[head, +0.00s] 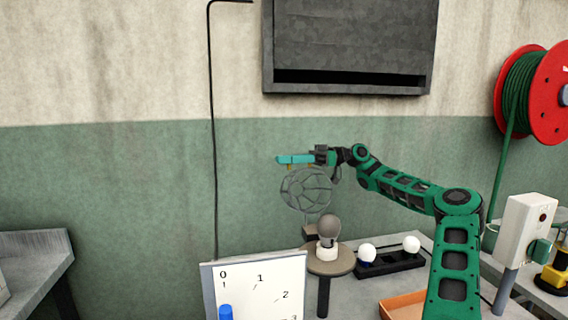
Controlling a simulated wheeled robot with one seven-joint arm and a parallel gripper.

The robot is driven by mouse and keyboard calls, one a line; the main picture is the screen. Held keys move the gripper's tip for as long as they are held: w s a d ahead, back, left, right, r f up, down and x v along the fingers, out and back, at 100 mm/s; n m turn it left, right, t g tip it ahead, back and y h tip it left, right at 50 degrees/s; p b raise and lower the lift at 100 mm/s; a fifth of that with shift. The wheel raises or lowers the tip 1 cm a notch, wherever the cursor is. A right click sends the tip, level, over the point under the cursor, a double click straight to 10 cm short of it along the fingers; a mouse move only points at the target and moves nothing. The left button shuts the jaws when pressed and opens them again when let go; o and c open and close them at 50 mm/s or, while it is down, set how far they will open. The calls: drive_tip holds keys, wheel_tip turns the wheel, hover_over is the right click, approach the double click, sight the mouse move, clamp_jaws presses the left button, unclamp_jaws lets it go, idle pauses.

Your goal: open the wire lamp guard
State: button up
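The wire lamp guard (306,190) is a grey round cage. It stands above and behind the dark bulb (328,228), clear of it, over a small dark block (311,232) at the back of the stand. The bulb sits upright in a white socket (327,253) on a round brown stand (330,266). My gripper (284,160) is at the top of the guard, with teal fingers pointing left. A small yellowish part (290,167) shows just under the fingers. Whether the fingers touch the wire or are closed on it is too small to tell.
A black holder (390,264) with two white bulbs stands right of the lamp, near an orange tray (402,305). A numbered white board (255,288) stands in front at left. A white switch box (527,231) is at right. The wall behind the guard is bare.

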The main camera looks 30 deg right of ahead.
clamp_jaws()
drive_tip(key=s+r+n, duration=0.1)
drive_tip(key=s+a+r+n, duration=0.1)
drive_tip(key=s+r, duration=0.1)
drive_tip(key=shift+s, duration=0.3)
drive_tip(key=shift+o, duration=1.8)
unclamp_jaws()
drive_tip(key=v, duration=1)
drive_tip(key=shift+d, duration=0.35)
